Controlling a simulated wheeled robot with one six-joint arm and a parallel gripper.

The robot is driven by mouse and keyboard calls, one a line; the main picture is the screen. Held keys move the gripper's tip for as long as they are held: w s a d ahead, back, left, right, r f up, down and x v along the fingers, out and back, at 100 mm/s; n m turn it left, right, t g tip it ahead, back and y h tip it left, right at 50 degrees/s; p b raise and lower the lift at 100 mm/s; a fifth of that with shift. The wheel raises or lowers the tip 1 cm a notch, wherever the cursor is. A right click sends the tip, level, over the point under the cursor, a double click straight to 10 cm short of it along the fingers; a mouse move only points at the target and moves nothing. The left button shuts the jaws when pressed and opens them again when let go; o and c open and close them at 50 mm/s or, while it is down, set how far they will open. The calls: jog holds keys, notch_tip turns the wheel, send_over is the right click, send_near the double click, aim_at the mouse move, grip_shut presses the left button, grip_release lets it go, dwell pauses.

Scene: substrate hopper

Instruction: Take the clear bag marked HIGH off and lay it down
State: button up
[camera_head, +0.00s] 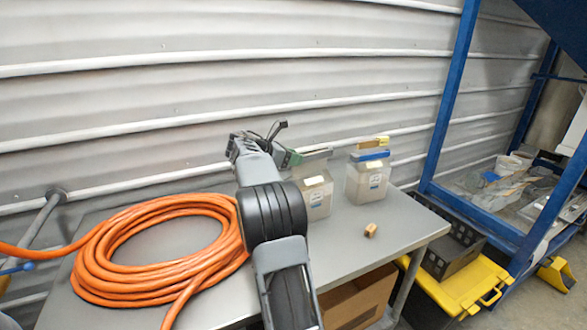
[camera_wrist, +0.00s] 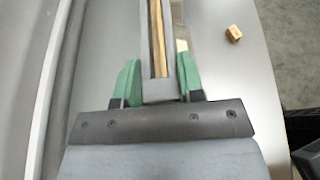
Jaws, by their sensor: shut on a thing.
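Two clear bags stand side by side on the metal table: a left one (camera_head: 317,192) and a right one (camera_head: 366,182). Both bear white labels too small to read, so I cannot tell which is marked HIGH. My gripper (camera_wrist: 160,82) has green fingers on both sides of a grey bar (camera_wrist: 151,88) with a tan strip along its middle, and is shut on it. In the head view, my gripper (camera_head: 290,158) is beside the grey bar (camera_head: 317,154) above the left bag. The right bag has a blue top piece (camera_head: 371,155).
A small wooden block (camera_head: 371,230) lies in front of the right bag, also seen in the wrist view (camera_wrist: 233,33). A coiled orange hose (camera_head: 120,221) covers the left of the table (camera_head: 345,265). A ribbed wall (camera_head: 200,90) runs behind; a blue frame (camera_head: 452,90) stands right.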

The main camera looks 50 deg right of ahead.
notch_tip(320, 180, up, 5)
jog(key=shift+f+p, duration=0.1)
jog(key=shift+p, duration=0.25)
notch_tip(320, 180, up, 7)
jog(key=p, duration=0.8)
jog(key=shift+w+f, duration=0.15)
dwell(0.8)
